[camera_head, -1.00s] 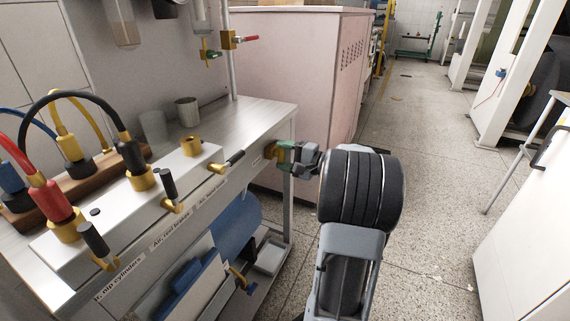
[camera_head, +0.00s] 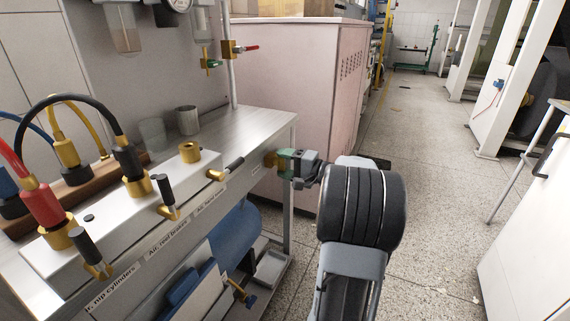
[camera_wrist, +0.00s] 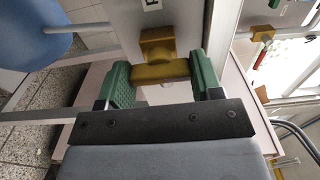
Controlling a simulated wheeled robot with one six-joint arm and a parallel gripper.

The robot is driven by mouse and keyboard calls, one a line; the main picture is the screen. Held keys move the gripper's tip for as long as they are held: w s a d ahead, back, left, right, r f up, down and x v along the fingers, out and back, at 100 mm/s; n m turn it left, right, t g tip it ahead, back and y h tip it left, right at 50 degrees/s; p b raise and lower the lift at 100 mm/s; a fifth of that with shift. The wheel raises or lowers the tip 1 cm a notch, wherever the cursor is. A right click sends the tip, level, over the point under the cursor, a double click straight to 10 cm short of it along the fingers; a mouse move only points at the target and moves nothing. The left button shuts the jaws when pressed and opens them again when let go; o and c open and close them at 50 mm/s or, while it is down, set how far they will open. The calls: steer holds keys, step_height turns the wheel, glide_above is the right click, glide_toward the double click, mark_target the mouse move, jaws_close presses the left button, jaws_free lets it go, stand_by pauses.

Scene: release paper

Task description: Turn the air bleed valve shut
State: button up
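The air bleed valve is the brass valve (camera_head: 269,160) at the right end of the bench's front face. In the wrist view its brass T-shaped handle (camera_wrist: 160,73) lies crosswise, with the stem block above it. My gripper (camera_head: 286,161) is at this valve, with its green finger pads on either side of the handle. In the head view the fingers hide much of the handle.
Black-handled brass valves (camera_head: 168,197) line the bench front (camera_head: 200,196) to the left. Hoses on fittings (camera_head: 128,160) stand on the bench. A pink cabinet (camera_head: 300,90) is behind the bench. The floor (camera_head: 420,190) to the right is clear.

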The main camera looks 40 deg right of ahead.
steer(key=o, duration=0.5)
steer(key=shift+c, duration=0.2)
steer(key=p+v, duration=0.4)
steer(key=v, duration=0.9)
steer(key=shift+s+d, duration=0.2)
steer(key=shift+s, duration=0.15)
steer(key=a+r+n+g+p, duration=0.3)
steer(key=a+r+g+p, duration=0.3)
steer(key=a+r+p, duration=0.35)
steer(key=a+r+n+g+p, duration=0.3)
steer(key=a+r+g+p, duration=0.3)
steer(key=a+p, duration=0.55)
steer(key=s+a+r+n+h+p, duration=0.3)
steer(key=a+r+h+p, duration=0.1)
steer(key=r+p, duration=0.4)
steer(key=s+a+r+n+h+p, duration=0.2)
steer(key=a+r+n+h+p, duration=0.1)
steer(key=r+p, duration=0.5)
steer(key=shift+s+a+r+h+p, duration=0.35)
steer(key=shift+a+h+p, duration=0.4)
steer(key=shift+a, duration=0.2)
